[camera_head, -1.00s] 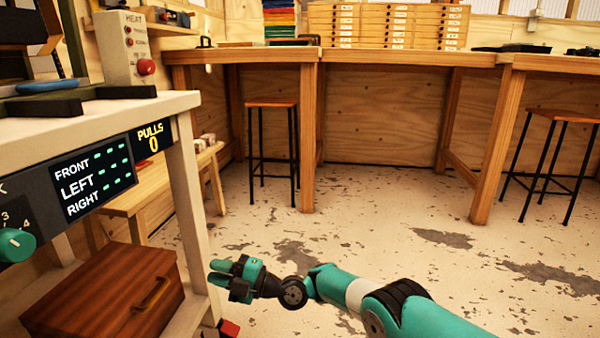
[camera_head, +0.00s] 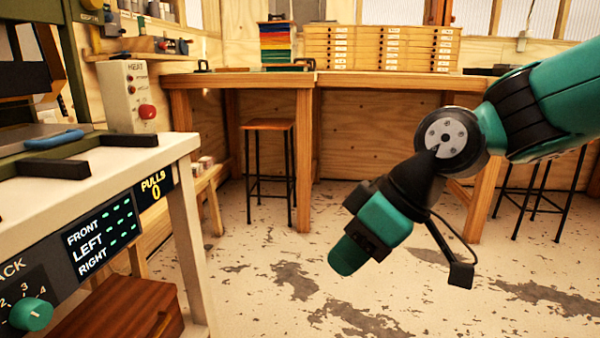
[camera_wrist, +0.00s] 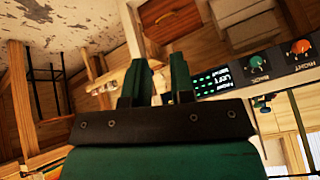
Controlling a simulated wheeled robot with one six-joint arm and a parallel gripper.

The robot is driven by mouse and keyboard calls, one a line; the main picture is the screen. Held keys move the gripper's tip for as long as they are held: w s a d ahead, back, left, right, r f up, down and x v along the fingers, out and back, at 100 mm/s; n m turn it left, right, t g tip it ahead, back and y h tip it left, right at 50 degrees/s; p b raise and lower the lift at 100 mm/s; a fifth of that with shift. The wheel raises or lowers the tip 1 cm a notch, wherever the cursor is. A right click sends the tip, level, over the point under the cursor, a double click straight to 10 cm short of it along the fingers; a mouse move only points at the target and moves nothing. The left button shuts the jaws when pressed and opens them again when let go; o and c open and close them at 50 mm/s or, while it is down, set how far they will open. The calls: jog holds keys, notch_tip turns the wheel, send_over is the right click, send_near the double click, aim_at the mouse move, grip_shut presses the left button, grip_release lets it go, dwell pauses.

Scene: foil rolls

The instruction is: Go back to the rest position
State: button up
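My gripper (camera_head: 345,260) is raised in front of the right half of the head view, its teal end pointing down and left over open floor. In the wrist view my gripper (camera_wrist: 158,78) shows two teal and dark fingers standing apart, with nothing held between them. The arm reaches in from the upper right. The machine bench (camera_head: 190,215) stands to the left, clear of the gripper.
A dial (camera_head: 30,314) and a lit display (camera_head: 100,238) are on the bench front. A wooden box (camera_head: 125,308) sits below. A stool (camera_head: 268,126) and a wooden worktable (camera_head: 305,150) stand behind. The middle floor is free.

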jog(key=s+d+m+g+h+p, duration=0.15)
jog(key=s+d+m, duration=0.5)
jog(key=s, duration=0.65)
notch_tip(320, 180, up, 37)
jog(key=d+n+p, duration=0.1)
jog(key=d+p, duration=0.1)
jog(key=p, duration=3.6)
jog(key=shift+s+h, duration=0.2)
jog(key=shift+h, duration=0.25)
